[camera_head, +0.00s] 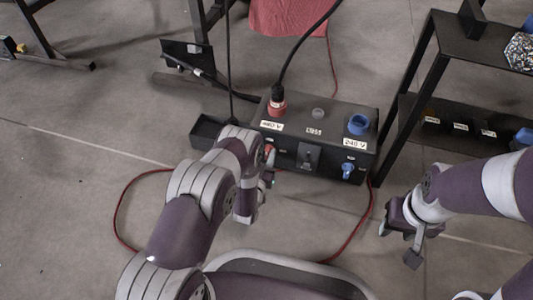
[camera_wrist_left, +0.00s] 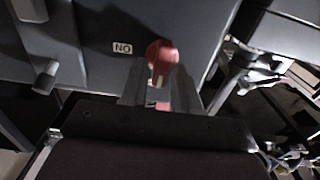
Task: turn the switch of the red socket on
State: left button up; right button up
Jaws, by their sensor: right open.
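The black power box (camera_head: 330,112) stands on the floor with a red socket (camera_head: 278,106), labelled 480 V, at its left. A black cable runs up from the red socket. The red switch (camera_head: 269,150) is on the box front below it, partly hidden by my left gripper (camera_head: 267,172). In the left wrist view the red switch (camera_wrist_left: 162,52) is at the tips of my left gripper (camera_wrist_left: 160,88), with a finger on each side. An ON label (camera_wrist_left: 122,48) is left of it. I cannot tell whether the fingers press on the switch. My right gripper (camera_head: 399,238) is open and empty, apart from the box.
A blue socket (camera_head: 358,124), labelled 240 V, and a blue switch (camera_head: 348,171) are at the box's right. A black shelf (camera_head: 400,120) stands to the right. A red cable (camera_head: 117,215) lies on the floor in front.

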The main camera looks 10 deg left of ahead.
pick_arm(q)
grip_shut()
jog(key=m+p, duration=0.1)
jog(key=m, duration=0.1)
jog(key=shift+d+r+m+p, duration=0.15)
jog(key=shift+m+p, duration=0.15)
jog(key=shift+p, duration=0.1)
jog(key=m+p, duration=0.1)
jog(key=m, duration=0.4)
jog(key=f+m+p, duration=0.1)
jog(key=m, duration=0.4)
jog(key=d+m+p, duration=0.1)
jog(key=m, duration=0.4)
jog(key=shift+f, duration=0.25)
jog(key=shift+m, duration=0.3)
